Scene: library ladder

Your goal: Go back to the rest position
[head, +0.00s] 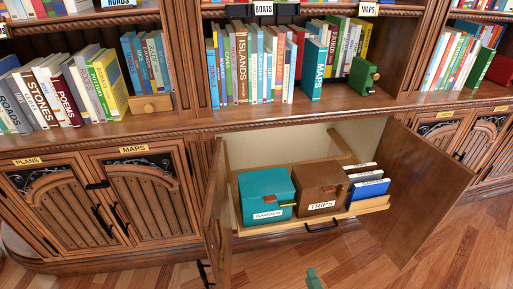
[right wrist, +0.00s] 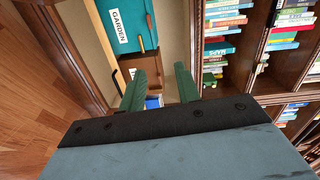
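My right gripper (head: 313,279) shows only as a green fingertip at the bottom edge of the head view, in front of the open cabinet. In the right wrist view its two green fingers (right wrist: 160,88) stand apart with nothing between them. My left gripper is in neither view. The pulled-out drawer (head: 376,204) holds a teal box labelled GARDEN (head: 264,194), a brown box labelled TRIPS (head: 318,186) and several upright books or folders (head: 370,188). Both boxes look closed.
Two cabinet doors stand open, a left one (head: 216,220) and a right one (head: 415,190), projecting beside the drawer. Above is a shelf of books with a small wooden box (head: 150,104) and a green box (head: 363,76). The wooden floor (head: 460,250) is clear at the right.

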